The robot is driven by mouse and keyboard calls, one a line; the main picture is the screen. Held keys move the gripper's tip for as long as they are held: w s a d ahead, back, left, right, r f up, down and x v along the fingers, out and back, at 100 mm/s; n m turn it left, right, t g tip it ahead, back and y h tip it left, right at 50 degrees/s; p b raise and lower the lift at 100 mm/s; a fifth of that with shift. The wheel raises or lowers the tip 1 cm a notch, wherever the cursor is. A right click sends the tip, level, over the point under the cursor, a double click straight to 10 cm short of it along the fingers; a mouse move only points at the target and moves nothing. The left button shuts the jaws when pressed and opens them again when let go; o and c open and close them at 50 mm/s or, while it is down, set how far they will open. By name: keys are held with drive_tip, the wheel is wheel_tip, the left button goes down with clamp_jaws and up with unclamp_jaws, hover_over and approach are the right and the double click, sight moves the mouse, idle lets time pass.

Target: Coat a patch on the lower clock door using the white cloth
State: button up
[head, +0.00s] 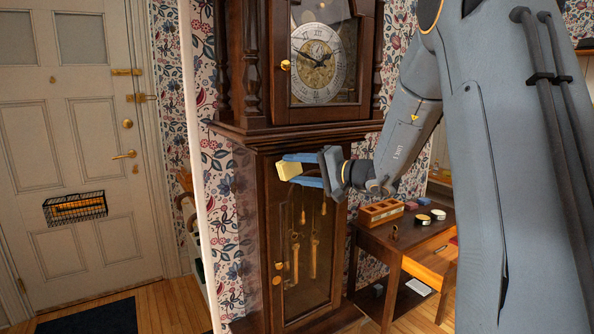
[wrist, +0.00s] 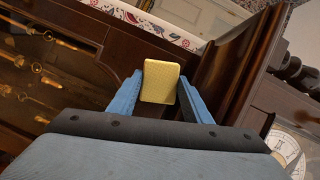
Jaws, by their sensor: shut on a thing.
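My gripper (head: 293,170) is shut on a pale yellow block (head: 288,172), which looks like a sponge or pad. The block also shows between the blue fingers in the wrist view (wrist: 160,84). It is held in front of the top of the lower clock door (head: 308,284); I cannot tell whether it touches. The door has a dark wooden frame and glass, with brass weights behind it, and looks closed. It shows tilted at the left in the wrist view (wrist: 62,22). I cannot make out a white cloth for certain; a small whitish item (head: 419,287) lies on the side table's lower shelf.
The clock's upper case with its dial (head: 318,62) stands above my gripper, with a projecting moulding between. At the right, a side table (head: 400,254) holds a wooden compartment box (head: 381,212) and small tins (head: 430,216). A white door (head: 75,170) is at the left.

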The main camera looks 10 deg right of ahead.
drive_tip(key=shift+w+a+b, duration=0.3)
drive_tip(key=shift+w+b, duration=0.4)
drive_tip(key=shift+w, duration=0.15)
drive_tip(key=shift+d, duration=0.1)
drive_tip(key=w+d+b, duration=0.2)
drive_tip(key=d+b, duration=0.1)
drive_tip(key=d, duration=0.3)
drive_tip(key=w+d+b, duration=0.2)
drive_tip(key=d+b, duration=0.2)
drive_tip(key=d, duration=0.3)
drive_tip(key=w+d+b, duration=0.2)
drive_tip(key=d+b, duration=0.2)
drive_tip(key=d, duration=0.2)
drive_tip(key=shift+w+d, duration=0.25)
drive_tip(key=shift+d, duration=0.05)
idle(1.7)
drive_tip(key=shift+b, duration=0.4)
drive_tip(key=shift+a, duration=0.15)
drive_tip(key=s+a+b, duration=0.2)
drive_tip(key=a+b, duration=0.2)
drive_tip(key=a, duration=0.2)
drive_tip(key=s+a+b, duration=0.2)
drive_tip(key=a+b, duration=0.3)
drive_tip(key=a, duration=0.2)
drive_tip(key=shift+s, duration=0.25)
idle(0.5)
